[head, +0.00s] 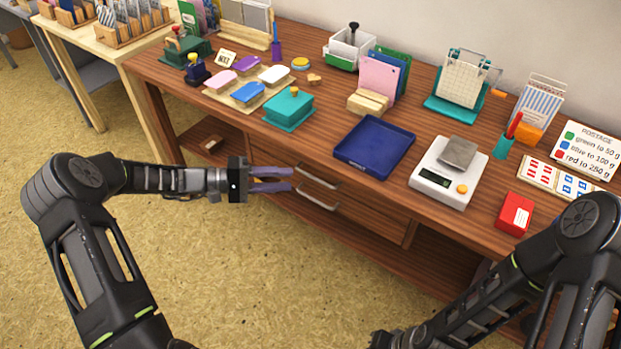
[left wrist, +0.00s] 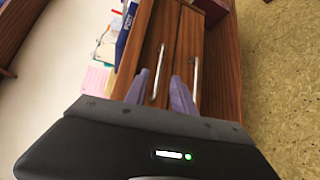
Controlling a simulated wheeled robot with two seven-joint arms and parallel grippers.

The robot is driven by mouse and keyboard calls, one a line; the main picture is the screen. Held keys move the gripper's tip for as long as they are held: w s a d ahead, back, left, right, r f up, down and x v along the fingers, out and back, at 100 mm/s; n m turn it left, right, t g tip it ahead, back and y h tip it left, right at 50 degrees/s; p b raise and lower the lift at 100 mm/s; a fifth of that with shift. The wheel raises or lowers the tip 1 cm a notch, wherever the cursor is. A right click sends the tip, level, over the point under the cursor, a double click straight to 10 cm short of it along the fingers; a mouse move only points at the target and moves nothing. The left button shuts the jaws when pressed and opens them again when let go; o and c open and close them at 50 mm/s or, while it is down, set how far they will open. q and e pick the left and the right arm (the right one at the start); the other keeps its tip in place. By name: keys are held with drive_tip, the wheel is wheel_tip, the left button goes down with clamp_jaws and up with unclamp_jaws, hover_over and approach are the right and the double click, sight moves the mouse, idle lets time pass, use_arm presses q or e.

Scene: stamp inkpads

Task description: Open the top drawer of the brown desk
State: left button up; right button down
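The brown desk (head: 340,110) has two stacked drawers under its top, both looking closed. The top drawer's silver handle (head: 317,178) is just below the desktop edge; the lower drawer's handle (head: 318,200) is under it. My left gripper (head: 290,180) is open and empty, its purple fingers pointing at the drawer fronts, a little short of the handles. In the left wrist view the scene is turned sideways: the top handle (left wrist: 157,74) appears between the spread fingers (left wrist: 162,84), and the lower handle (left wrist: 196,75) lies right of them. My right gripper is mostly cut off at the bottom edge.
On the desktop are a blue tray (head: 374,147), a white scale (head: 447,172), a red box (head: 515,213), a teal inkpad (head: 289,109) and several coloured pads. An open shelf (head: 212,141) is left of the drawers. The floor (head: 250,270) before the desk is clear.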

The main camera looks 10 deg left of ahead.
use_arm(q)
drive_tip(key=x, duration=0.7)
drive_tip(key=shift+d, duration=0.2)
drive_tip(key=shift+c, duration=0.3)
clamp_jaws()
idle(0.9)
